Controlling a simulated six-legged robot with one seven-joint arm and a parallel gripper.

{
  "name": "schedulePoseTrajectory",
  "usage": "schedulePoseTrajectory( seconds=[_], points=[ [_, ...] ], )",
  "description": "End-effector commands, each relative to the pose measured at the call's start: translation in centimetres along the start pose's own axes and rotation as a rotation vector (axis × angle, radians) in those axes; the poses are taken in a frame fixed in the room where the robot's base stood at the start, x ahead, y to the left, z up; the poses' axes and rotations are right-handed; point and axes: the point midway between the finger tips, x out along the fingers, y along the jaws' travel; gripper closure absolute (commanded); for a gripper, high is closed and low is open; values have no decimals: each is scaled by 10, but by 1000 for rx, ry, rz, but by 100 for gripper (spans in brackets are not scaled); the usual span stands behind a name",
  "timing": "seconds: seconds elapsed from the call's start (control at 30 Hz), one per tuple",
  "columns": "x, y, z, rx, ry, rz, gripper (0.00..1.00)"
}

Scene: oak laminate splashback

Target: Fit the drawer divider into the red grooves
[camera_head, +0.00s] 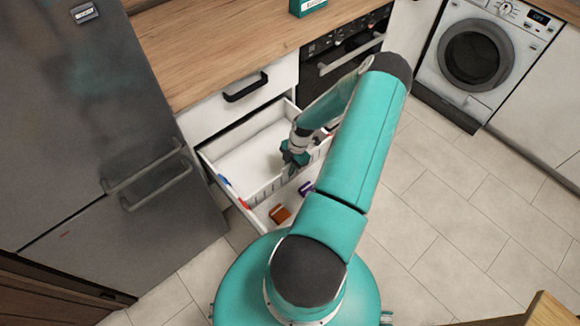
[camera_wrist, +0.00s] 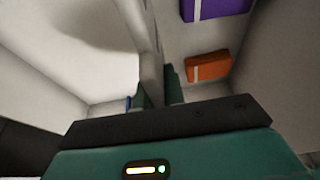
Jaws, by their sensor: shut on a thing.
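The white drawer divider (camera_head: 265,191) stands upright across the open drawer (camera_head: 209,168). My gripper (camera_head: 294,156) is shut on its upper edge. In the wrist view, the divider (camera_wrist: 147,50) runs between the two fingers (camera_wrist: 157,92). My arm hides most of the right wall. Whether the divider's lower edge touches the drawer floor cannot be told.
An orange box (camera_head: 280,213) and a purple box (camera_head: 306,188) lie in the drawer's front part, on my base's side of the divider. The back part looks empty. A fridge (camera_head: 95,120) stands close left; the counter (camera_head: 220,45) is above the drawer. Tiled floor right is clear.

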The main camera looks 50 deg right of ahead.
Motion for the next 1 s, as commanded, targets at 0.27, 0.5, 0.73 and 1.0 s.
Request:
schedulePoseTrajectory(
  seconds=[0.27, 0.5, 0.73, 1.0],
  points=[
    [10, 0, 3, 0, 0, -1, 100],
    [18, 0, 6, 0, 0, -1, 100],
    [25, 0, 8, -1, -1, 0, 100],
    [27, 0, 8, -1, -1, 0, 100]
  ],
)
